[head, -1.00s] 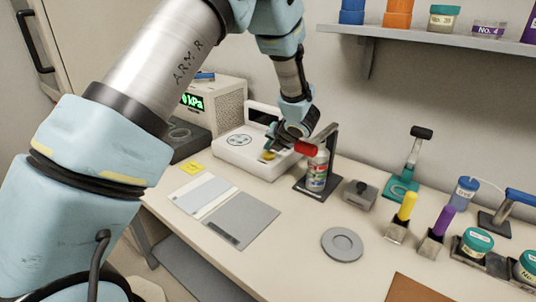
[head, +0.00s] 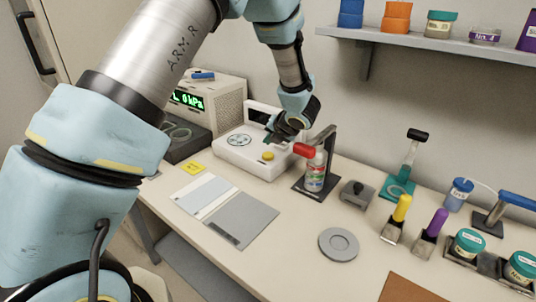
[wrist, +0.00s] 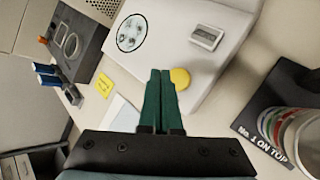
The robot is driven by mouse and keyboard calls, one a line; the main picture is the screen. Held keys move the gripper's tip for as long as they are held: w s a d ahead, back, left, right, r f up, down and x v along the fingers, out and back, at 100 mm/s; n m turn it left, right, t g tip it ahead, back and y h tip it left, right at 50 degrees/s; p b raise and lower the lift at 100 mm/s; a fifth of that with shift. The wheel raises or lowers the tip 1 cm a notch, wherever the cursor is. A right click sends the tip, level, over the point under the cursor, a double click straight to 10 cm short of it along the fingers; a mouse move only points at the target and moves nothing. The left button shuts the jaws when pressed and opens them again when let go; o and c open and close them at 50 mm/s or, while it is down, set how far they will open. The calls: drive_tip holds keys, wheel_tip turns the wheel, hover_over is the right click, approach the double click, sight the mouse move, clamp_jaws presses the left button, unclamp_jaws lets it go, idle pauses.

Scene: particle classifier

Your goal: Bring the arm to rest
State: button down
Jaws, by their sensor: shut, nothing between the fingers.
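My gripper (head: 272,140) is over the white classifier machine (head: 231,153), near its right side, with nothing in it. In the wrist view its two green fingers (wrist: 160,75) are together, above the machine's front edge. The round yellow button (head: 268,156) is just below the gripper in the head view. In the wrist view the yellow button (wrist: 180,78) shows right beside the fingertips; I cannot tell the exact gap. My arm reaches in from the left and bends down over the bench.
A display box (head: 222,100) is behind left. A shelf (head: 440,45) is above.

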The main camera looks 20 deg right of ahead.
drive_tip(key=shift+w+a+r, duration=0.1)
drive_tip(key=shift+w+r, duration=0.05)
idle(0.3)
drive_tip(key=w+a+r+m+g+h, duration=0.1)
drive_tip(key=w+a+r+m+h, duration=0.15)
drive_tip(key=a+m, duration=0.4)
drive_tip(key=w+a+r+m+g+h, duration=0.1)
drive_tip(key=a+r+m, duration=0.3)
drive_tip(key=a+m, duration=0.25)
drive_tip(key=s+a+m+g+y, duration=0.1)
drive_tip(key=s+a+m+g, duration=0.1)
drive_tip(key=s+a+m, duration=0.6)
drive_tip(key=s+a+r+m+g+y, duration=0.1)
drive_tip(key=s+a+m, duration=0.6)
drive_tip(key=a, duration=1)
drive_tip(key=s+g+y, duration=0.1)
drive_tip(key=s+g, duration=0.1)
drive_tip(key=s, duration=0.1)
drive_tip(key=shift+a+m+g, duration=0.25)
drive_tip(key=shift+m+g, duration=0.05)
drive_tip(key=shift+m, duration=0.1)
drive_tip(key=shift+r, duration=0.1)
